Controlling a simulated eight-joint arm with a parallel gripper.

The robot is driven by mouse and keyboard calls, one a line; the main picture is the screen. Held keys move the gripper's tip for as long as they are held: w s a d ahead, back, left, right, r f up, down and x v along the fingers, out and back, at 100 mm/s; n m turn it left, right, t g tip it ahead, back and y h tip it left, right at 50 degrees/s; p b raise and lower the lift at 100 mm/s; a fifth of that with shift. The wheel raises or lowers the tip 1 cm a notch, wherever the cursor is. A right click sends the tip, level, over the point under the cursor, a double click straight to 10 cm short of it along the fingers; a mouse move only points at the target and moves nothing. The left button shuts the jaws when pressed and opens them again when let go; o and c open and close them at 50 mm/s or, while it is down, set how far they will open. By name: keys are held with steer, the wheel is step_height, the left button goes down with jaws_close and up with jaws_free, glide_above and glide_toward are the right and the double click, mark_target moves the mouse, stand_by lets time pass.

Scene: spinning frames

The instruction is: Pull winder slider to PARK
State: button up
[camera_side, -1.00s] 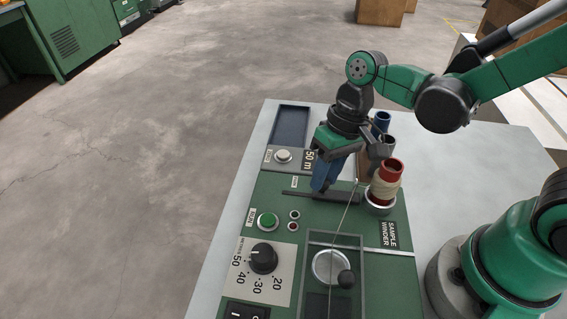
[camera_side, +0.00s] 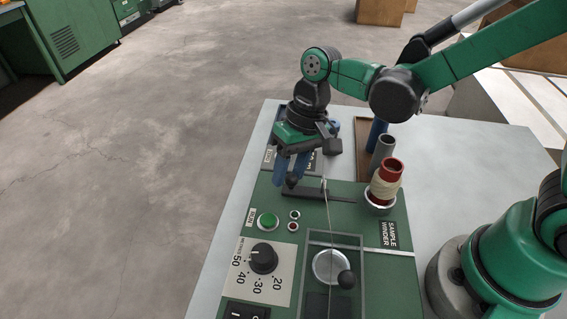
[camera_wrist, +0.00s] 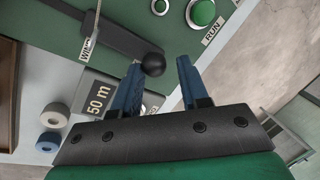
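The slider has a black ball knob (camera_wrist: 153,64) and a dark slot (camera_wrist: 105,32). In the wrist view the knob lies between the tips of my gripper (camera_wrist: 160,68), closer to the left blue finger, with a clear gap to the right one. My gripper (camera_side: 291,180) is open; whether the left finger touches the knob I cannot tell. In the side view the fingertips are at the left end of the slot (camera_side: 325,196), and the knob is mostly hidden. A WIND label (camera_wrist: 88,50) shows beside the slot; no PARK label is readable.
A green RUN button (camera_side: 268,221) and a black dial (camera_side: 263,258) are on the green panel. A red spool with cream thread (camera_side: 386,182) stands right of the slot. A thread (camera_side: 329,215) runs across the panel.

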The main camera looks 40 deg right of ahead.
steer(key=shift+o, duration=1.4)
steer(key=shift+d+r, duration=0.1)
steer(key=shift+v, duration=2.7)
steer(key=s+d+r+t+h, duration=0.2)
steer(key=s+d+t+h, duration=0.1)
steer(key=d+t, duration=0.4)
steer(key=d, duration=0.3)
steer(key=shift+s+r, duration=0.2)
steer(key=shift+r, duration=0.1)
